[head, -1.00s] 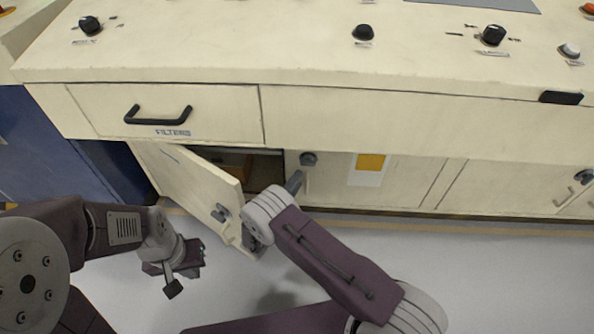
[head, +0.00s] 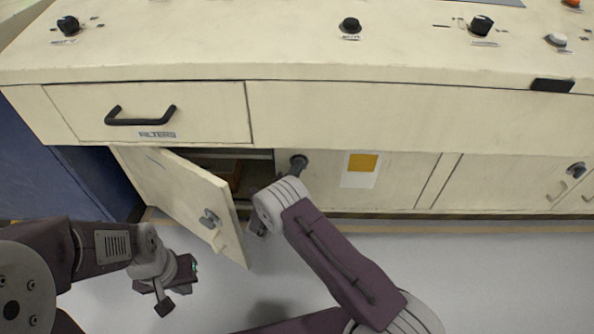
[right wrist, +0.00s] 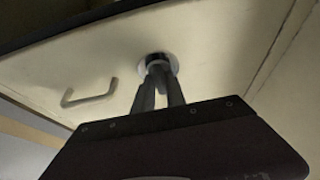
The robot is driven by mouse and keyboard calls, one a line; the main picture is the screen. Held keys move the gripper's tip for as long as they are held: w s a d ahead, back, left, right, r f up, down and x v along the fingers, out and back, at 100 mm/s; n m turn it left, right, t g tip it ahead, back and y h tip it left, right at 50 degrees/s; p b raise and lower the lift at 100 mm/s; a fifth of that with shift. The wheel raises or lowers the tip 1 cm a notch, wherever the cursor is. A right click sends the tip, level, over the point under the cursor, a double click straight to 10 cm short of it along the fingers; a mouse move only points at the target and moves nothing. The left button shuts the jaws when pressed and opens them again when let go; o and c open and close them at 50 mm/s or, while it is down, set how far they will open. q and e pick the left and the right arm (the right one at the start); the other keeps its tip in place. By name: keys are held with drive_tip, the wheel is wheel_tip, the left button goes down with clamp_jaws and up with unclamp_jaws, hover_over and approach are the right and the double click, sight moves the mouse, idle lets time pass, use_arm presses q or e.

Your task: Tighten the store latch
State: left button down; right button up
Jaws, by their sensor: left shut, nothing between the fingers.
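A round dark latch (head: 298,161) sits at the upper left of the closed door panel, right of an open cabinet door. It also shows in the right wrist view (right wrist: 158,63) on a pale round plate. My right gripper (head: 295,171) has its fingertips at this latch. In the right wrist view the two fingers are close together and overlap the latch, so I cannot tell whether they press on it. My left gripper (head: 178,288) is shut and empty, low in front of the open door. I cannot read any label naming the latch.
The open door (head: 185,195), with its own latch (head: 208,218), swings out between my grippers. A drawer with a black handle (head: 140,117) is above. Another latch (head: 575,170) is at far right. Free floor lies below and right.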

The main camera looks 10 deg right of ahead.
clamp_jaws()
drive_tip(key=m+y+p, duration=0.1)
drive_tip(key=m+p, duration=0.2)
drive_tip(key=p, duration=0.1)
drive_tip(key=m+g+y+p, duration=0.1)
drive_tip(key=m+y+p, duration=0.1)
drive_tip(key=m+p, duration=0.2)
drive_tip(key=m+y+p, duration=0.2)
drive_tip(key=m+p, duration=0.1)
drive_tip(key=p, duration=0.1)
drive_tip(key=shift+s+d+r+g, duration=0.1)
drive_tip(key=shift+d+r+g, duration=0.15)
drive_tip(key=shift+r+g, duration=0.15)
drive_tip(key=shift+f+m+t+y+p, duration=0.1)
drive_tip(key=shift+m+t+y+p, duration=0.2)
drive_tip(key=shift+m+y+p, duration=0.95)
drive_tip(key=shift+m+h, duration=0.25)
drive_tip(key=shift+m, duration=0.1)
drive_tip(key=o, duration=0.7)
unclamp_jaws()
drive_tip(key=shift+o, duration=0.2)
